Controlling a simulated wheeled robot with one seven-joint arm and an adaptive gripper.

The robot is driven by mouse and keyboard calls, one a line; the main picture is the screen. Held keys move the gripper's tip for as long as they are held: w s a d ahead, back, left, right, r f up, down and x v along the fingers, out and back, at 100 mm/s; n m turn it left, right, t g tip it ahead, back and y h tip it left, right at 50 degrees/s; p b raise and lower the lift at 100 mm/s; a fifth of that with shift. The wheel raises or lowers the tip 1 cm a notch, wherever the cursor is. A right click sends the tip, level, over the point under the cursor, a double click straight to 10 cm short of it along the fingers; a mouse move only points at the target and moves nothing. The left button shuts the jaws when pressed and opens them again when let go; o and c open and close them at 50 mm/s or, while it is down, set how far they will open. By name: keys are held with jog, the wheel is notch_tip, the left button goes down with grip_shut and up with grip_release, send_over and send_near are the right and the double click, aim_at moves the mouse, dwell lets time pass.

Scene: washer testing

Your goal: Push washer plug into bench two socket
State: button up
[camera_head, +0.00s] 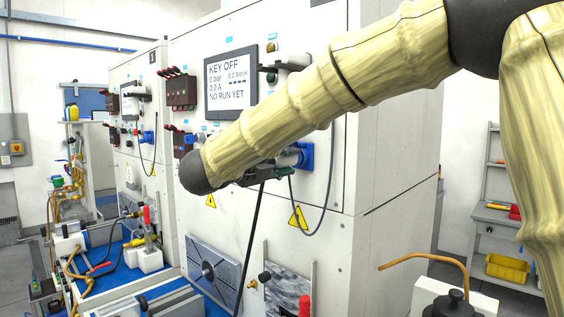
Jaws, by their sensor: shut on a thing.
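My arm in its pale yellow sleeve crosses in front of the nearer test bench, ending in a dark rounded joint. My gripper (256,175) shows only in part below and behind the sleeve, at the bench front. It is shut on the washer plug, which is mostly hidden by the arm. A black cable (254,232) hangs down from the gripper. A blue socket (305,155) on the bench front lies just right of the gripper. I cannot tell whether the plug touches the socket or sits in it.
The bench display (231,83) reads KEY OFF and NO RUN YET. A thin grey cable (325,208) loops beside the socket. A second bench (125,110) stands farther left. Fixtures and a bent copper pipe (425,258) stand low in front. A yellow bin (507,268) is at right.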

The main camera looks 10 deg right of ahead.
jog(key=shift+w+d+b, duration=0.15)
jog(key=shift+d+b, duration=0.1)
jog(key=shift+b, duration=0.05)
dwell(0.6)
jog(key=o, duration=1.1)
jog(key=shift+c, duration=0.2)
jog(key=shift+a, duration=0.1)
jog(key=shift+b+v, duration=0.85)
jog(key=shift+v, duration=0.6)
jog(key=shift+b+v, duration=0.95)
jog(key=shift+v, duration=1.1)
